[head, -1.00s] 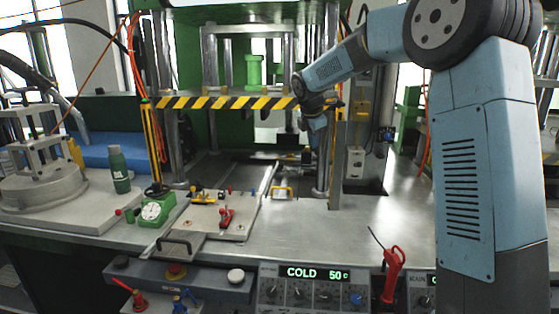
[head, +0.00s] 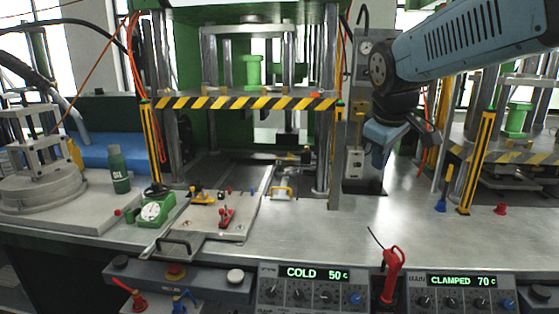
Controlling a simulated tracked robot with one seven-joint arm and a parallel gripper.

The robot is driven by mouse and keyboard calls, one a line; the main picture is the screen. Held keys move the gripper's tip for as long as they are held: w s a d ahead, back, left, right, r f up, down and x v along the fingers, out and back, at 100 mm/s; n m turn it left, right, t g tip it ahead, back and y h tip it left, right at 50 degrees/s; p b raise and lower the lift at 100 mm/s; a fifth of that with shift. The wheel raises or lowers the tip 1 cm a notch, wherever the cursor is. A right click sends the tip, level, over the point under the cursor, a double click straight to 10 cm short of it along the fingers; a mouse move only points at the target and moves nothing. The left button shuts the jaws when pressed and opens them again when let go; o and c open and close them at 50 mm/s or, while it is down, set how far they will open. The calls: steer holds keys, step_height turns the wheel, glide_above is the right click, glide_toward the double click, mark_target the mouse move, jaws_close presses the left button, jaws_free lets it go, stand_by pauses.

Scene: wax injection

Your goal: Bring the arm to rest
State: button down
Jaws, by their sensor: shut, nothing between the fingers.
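My gripper (head: 377,160) hangs from my blue-grey arm (head: 470,45) right of the left press, pointing down. It is shut and empty, well above the steel bench top (head: 350,220). Behind it stands a grey upright panel with a gauge and a small box (head: 354,163) low on it. The gripper touches nothing that I can see.
The left press has a striped guard bar (head: 250,103). A mould plate (head: 210,215) with clamps lies in front. A red-handled tool (head: 392,268) stands at the front edge between displays reading COLD 50 (head: 313,273) and CLAMPED 70 (head: 463,281). A second press (head: 515,150) stands right.

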steer(key=s+d+f+m, duration=0.1)
steer(key=s+f+m, duration=0.1)
steer(key=s+m, duration=0.2)
steer(key=s+d+f+m+y, duration=0.1)
steer(key=s+f+m, duration=0.2)
steer(key=s, duration=0.7)
steer(key=shift+d+f+m+t, duration=0.15)
steer(key=shift+f+m+t, duration=0.15)
steer(key=shift+m, duration=0.1)
steer(key=c, duration=1.9)
jaws_free()
